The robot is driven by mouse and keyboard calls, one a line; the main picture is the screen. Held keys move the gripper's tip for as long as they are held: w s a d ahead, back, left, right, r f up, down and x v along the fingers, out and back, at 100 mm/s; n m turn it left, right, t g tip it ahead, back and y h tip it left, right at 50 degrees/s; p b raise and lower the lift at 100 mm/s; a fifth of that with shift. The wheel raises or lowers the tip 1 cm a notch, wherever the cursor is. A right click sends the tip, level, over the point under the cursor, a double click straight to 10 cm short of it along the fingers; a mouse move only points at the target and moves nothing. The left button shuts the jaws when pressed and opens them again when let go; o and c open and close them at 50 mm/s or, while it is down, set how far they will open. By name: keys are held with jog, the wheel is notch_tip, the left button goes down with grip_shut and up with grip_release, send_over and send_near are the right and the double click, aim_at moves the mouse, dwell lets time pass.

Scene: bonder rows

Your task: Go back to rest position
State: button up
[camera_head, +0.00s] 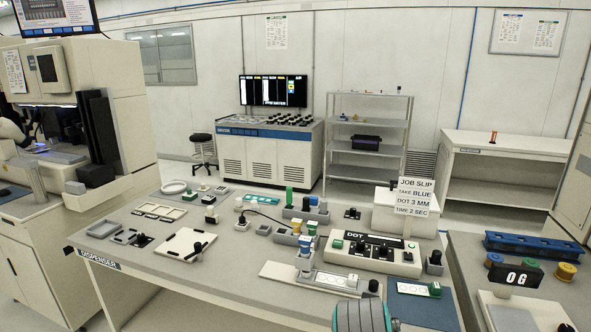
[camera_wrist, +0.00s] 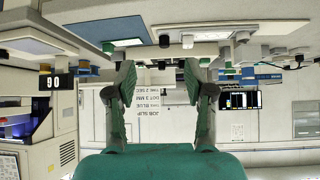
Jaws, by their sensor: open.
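My gripper (camera_wrist: 158,78) shows in the wrist view with its two green-padded fingers spread apart. The space between the fingertips is empty. That view is upside down, with the dispenser bench along its top. The job slip sign (camera_wrist: 157,112) shows behind and between the fingers, some way off. In the head view the fingers are out of sight. A teal ribbed round part at the bottom edge looks like part of my arm, but I cannot be sure.
The dispenser bench (camera_head: 105,262) carries a DOT controller (camera_head: 372,254), several bottles, trays and a blue mat (camera_head: 424,309). The job slip (camera_head: 414,197) stands at its back right. A right bench (camera_head: 461,262) holds coloured spools. A machine (camera_head: 122,140) stands left. Open floor shows behind the bench.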

jog(key=s+d+f+n+t+y, duration=0.1)
jog(key=s+f, duration=0.2)
jog(key=f, duration=0.4)
jog(key=s+d+f+n+t, duration=0.1)
jog(key=s+f+n, duration=0.1)
jog(key=s+f, duration=0.35)
jog(key=s+f+n+t+y, duration=0.1)
jog(key=s+f+n+y, duration=0.1)
jog(key=s+f, duration=0.75)
jog(key=s+r+t, duration=0.1)
jog(key=s+r, duration=0.3)
jog(key=s, duration=1)
jog(key=s+d+r+t, duration=0.1)
jog(key=s+r, duration=0.4)
jog(key=s, duration=0.8)
jog(key=shift+s+d+t+y, duration=0.15)
jog(key=shift+s+t+y, duration=0.2)
jog(key=shift+t, duration=0.45)
jog(key=shift+o, duration=0.4)
jog(key=shift+s, duration=0.1)
